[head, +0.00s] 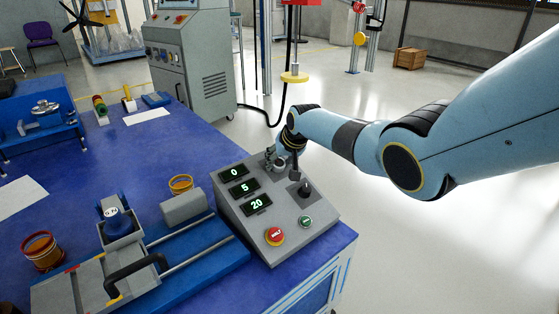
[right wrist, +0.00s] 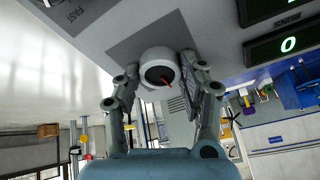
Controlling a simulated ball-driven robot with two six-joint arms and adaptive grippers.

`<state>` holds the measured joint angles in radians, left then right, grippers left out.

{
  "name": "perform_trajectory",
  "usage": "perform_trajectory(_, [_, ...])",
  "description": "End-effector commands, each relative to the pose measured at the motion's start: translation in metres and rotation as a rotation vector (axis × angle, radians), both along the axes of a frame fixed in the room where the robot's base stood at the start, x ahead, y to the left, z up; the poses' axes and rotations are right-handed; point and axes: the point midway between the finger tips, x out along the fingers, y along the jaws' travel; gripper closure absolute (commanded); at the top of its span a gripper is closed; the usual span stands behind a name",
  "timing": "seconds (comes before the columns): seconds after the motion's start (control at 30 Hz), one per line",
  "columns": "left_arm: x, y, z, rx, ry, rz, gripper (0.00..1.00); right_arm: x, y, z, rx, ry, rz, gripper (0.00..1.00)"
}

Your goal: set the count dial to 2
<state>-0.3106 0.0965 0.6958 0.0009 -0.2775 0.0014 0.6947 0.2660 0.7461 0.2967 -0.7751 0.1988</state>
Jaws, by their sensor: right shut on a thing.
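The grey control box (head: 240,222) stands at the right end of the blue bench. Its three green displays read 0 (head: 233,172), 5 (head: 244,187) and 20 (head: 257,204). My right gripper (head: 277,160) is at the box's far upper edge. In the right wrist view, its two fingers (right wrist: 158,80) are shut on a round pale dial (right wrist: 155,60) with a dark centre and a red pointer. The dial's scale marks cannot be read. A display reading 0 (right wrist: 288,45) shows beside it. My left gripper is not in view.
A black lever (head: 295,168), a dark knob (head: 305,188), a red button (head: 275,236) and a green button (head: 305,222) are on the box near my right gripper. A blue-based rig (head: 205,258) lies left of the box. Open floor lies to the right.

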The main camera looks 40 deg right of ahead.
Motion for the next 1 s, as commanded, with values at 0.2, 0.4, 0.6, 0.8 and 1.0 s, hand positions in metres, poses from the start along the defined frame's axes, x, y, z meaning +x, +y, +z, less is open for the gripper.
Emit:
perform_trajectory(0.2, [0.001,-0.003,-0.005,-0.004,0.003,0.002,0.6,-0.001,-0.001,-0.003,-0.077,-0.004,0.189,0.91])
perform_trajectory(0.4, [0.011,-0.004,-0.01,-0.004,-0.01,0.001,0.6,-0.001,-0.001,-0.004,-0.146,-0.009,0.365,0.91])
perform_trajectory(0.6, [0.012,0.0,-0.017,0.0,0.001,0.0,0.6,-0.001,-0.001,-0.004,-0.217,-0.014,0.542,0.91])
perform_trajectory(0.8, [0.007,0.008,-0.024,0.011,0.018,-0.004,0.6,-0.001,-0.002,-0.005,-0.289,-0.019,0.72,0.91])
perform_trajectory(1.0, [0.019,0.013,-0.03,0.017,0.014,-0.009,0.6,-0.001,-0.002,-0.005,-0.359,-0.024,0.896,0.91])
